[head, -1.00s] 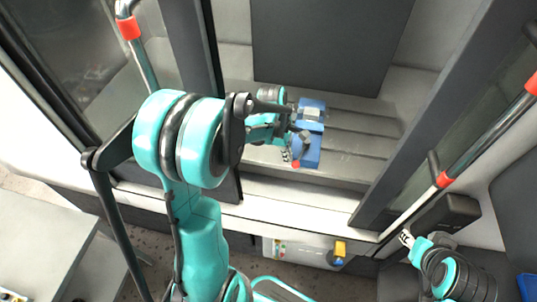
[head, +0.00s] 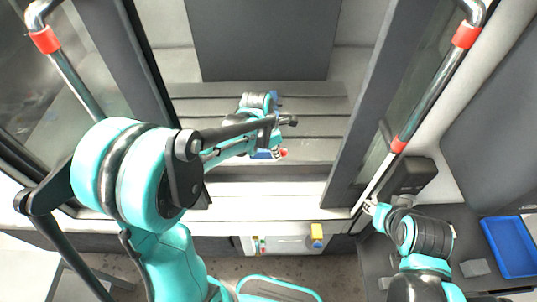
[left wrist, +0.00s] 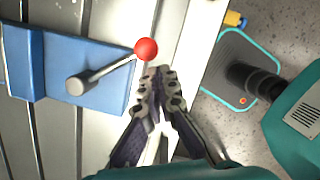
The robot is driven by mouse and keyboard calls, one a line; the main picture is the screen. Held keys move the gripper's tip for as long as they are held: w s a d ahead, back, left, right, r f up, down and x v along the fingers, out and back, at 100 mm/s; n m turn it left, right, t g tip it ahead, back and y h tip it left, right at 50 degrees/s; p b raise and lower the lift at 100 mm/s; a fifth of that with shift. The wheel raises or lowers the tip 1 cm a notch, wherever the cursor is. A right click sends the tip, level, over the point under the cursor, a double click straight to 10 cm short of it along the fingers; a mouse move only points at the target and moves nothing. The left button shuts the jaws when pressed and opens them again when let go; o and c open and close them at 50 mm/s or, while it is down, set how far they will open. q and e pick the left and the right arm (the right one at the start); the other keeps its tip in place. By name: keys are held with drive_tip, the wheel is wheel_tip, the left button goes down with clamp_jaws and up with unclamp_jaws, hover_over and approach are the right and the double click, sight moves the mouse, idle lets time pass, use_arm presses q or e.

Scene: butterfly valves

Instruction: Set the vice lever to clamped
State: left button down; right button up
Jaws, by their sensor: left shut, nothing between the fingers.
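The blue vice (head: 262,154) sits on the slotted bed inside the machine, largely covered by my left arm in the head view. The left wrist view shows its blue body (left wrist: 88,62) and grey lever (left wrist: 100,73) with a red ball knob (left wrist: 146,49). The lever points obliquely past the front edge of the body. The knob (head: 283,153) shows at the vice's front right in the head view. My left gripper (left wrist: 158,76) is shut and empty, fingertips right by the knob; I cannot tell whether they touch. My right gripper (head: 369,207) is outside the machine, away from the vice.
Open door frames with red-banded handles (head: 466,36) stand on both sides of the opening. The machine's front sill (head: 285,190) lies below the bed. A yellow part (head: 317,231) is on the front panel. A blue tray (head: 512,246) lies at right. The bed right of the vice is clear.

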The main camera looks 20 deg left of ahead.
use_arm(q)
drive_tip(key=shift+w+d, duration=0.35)
drive_tip(key=shift+d, duration=0.05)
idle(0.4)
